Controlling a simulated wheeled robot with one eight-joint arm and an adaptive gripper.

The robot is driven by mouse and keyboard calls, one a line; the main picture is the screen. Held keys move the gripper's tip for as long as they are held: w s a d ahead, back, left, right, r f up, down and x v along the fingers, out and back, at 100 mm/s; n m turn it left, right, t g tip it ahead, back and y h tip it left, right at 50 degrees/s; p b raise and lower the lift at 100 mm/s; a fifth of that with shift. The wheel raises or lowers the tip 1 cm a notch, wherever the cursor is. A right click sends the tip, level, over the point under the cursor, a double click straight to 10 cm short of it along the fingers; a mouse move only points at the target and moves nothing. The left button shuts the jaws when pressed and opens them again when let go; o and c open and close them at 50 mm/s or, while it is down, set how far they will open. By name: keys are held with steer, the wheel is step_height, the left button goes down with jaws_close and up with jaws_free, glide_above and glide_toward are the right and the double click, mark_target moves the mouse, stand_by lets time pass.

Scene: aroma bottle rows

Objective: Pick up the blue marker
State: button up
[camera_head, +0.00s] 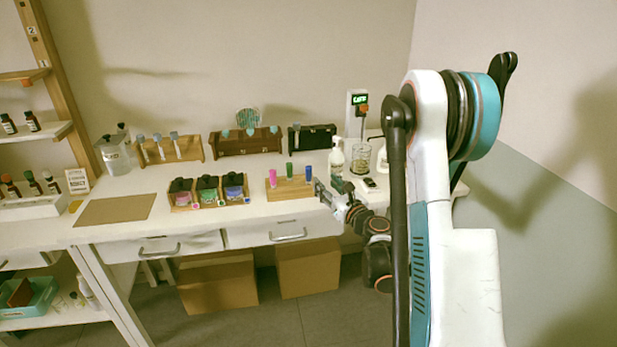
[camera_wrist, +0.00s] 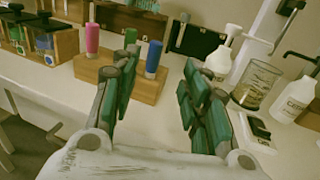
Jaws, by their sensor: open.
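The blue marker (camera_head: 308,173) stands upright at the right end of a wooden block (camera_head: 283,192) on the white table. A pink marker (camera_head: 272,178) and a green marker (camera_head: 289,169) stand in the same block to its left. In the wrist view the blue marker (camera_wrist: 153,58) shows beyond my gripper (camera_wrist: 158,72), between its two fingers and nearer the left one. My gripper is open and empty, apart from the marker. In the head view my gripper (camera_head: 326,187) is just right of the block, near the table's front edge.
A white pump bottle (camera_wrist: 222,58), a glass beaker (camera_wrist: 256,84) and another white bottle (camera_wrist: 292,100) stand right of the block. A small scale (camera_wrist: 258,130) lies in front of them. Wooden boxes with coloured jars (camera_head: 208,192) stand to the left.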

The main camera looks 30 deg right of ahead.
mark_target(310, 170)
steer(key=w+b, duration=0.1)
steer(key=w, duration=0.4)
steer(key=shift+w, duration=0.4)
steer(key=shift+w+a+b, duration=0.2)
steer(key=shift+w+b, duration=1)
steer(key=shift+w, duration=1.75)
steer(key=c, duration=1)
